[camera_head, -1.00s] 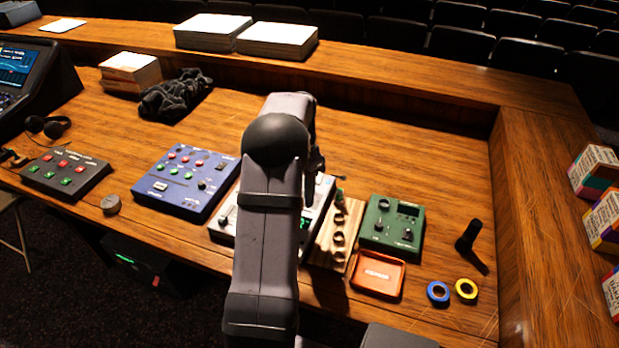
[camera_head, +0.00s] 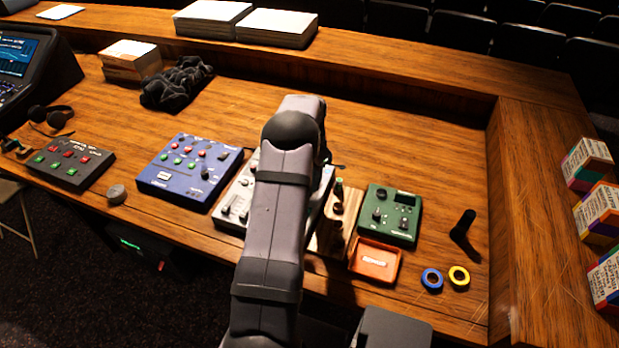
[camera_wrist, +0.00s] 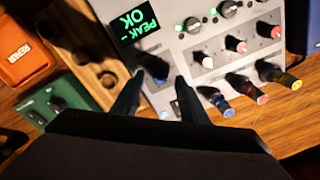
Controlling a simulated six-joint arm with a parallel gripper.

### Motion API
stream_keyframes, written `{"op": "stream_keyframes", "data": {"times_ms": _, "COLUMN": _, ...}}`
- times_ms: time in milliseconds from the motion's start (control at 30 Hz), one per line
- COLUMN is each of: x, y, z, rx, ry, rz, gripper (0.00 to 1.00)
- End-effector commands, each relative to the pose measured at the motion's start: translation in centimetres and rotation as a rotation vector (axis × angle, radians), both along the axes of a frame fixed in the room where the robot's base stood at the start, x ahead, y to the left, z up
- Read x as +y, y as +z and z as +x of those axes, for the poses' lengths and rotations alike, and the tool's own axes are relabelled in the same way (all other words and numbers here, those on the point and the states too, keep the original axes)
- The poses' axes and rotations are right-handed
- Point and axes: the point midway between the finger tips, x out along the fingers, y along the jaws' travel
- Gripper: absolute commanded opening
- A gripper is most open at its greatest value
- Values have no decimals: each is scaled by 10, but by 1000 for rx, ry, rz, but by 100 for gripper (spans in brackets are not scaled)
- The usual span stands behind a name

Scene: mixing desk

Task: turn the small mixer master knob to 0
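The small mixer (camera_head: 237,203) is a light grey box on the desk, partly hidden behind my arm in the head view. The wrist view shows its panel (camera_wrist: 170,50) with a green-lettered display (camera_wrist: 133,25) reading "PEAK" and "OK", and rows of small knobs. A dark knob (camera_wrist: 152,68) stands beside the display, just past my fingertips and roughly between them. I cannot read its label or its setting. My gripper (camera_wrist: 159,80) is open, with its two dark fingers apart and nothing visibly held. The head view hides my fingertips behind the arm.
A wooden block with round holes (camera_wrist: 97,72) stands right beside the mixer. Past it are a green box (camera_head: 390,213) and an orange tray (camera_head: 375,261). A blue box (camera_head: 190,168) is on the mixer's left.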

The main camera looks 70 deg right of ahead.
Motion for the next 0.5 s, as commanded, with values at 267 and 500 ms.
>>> {"op": "stream_keyframes", "data": {"times_ms": 267, "x": 0, "y": -18, "z": 1, "rx": 0, "ry": 1, "rz": 0, "gripper": 40}}
{"op": "stream_keyframes", "data": {"times_ms": 500, "x": -1, "y": -20, "z": 1, "rx": 0, "ry": 0, "rz": -1, "gripper": 40}}
